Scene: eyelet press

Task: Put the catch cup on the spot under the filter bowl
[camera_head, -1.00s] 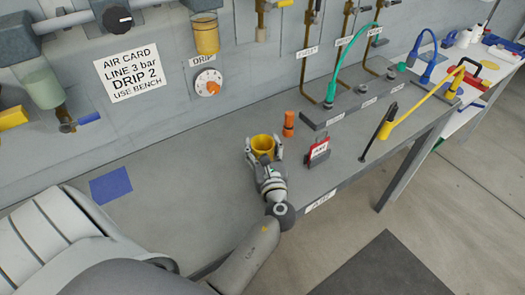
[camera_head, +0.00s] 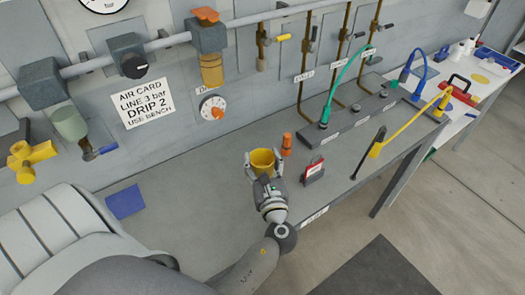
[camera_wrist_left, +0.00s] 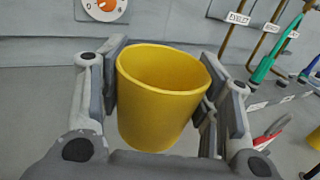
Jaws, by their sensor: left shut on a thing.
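The catch cup is a yellow, open-topped cup (camera_head: 262,162), upright at the middle of the bench. My left gripper (camera_head: 263,168) is shut on it, a finger on each side; the left wrist view also shows the cup (camera_wrist_left: 160,100) between the pads, and it looks empty. A clear filter bowl with greenish content (camera_head: 70,124) hangs on the wall at the left, and one with amber content (camera_head: 211,70) hangs farther right. A flat blue square (camera_head: 125,202) lies on the bench to the left, below the greenish bowl. My right gripper is not in view.
A dial (camera_head: 212,107) is on the wall behind. The bench (camera_head: 190,190) between cup and blue square is clear.

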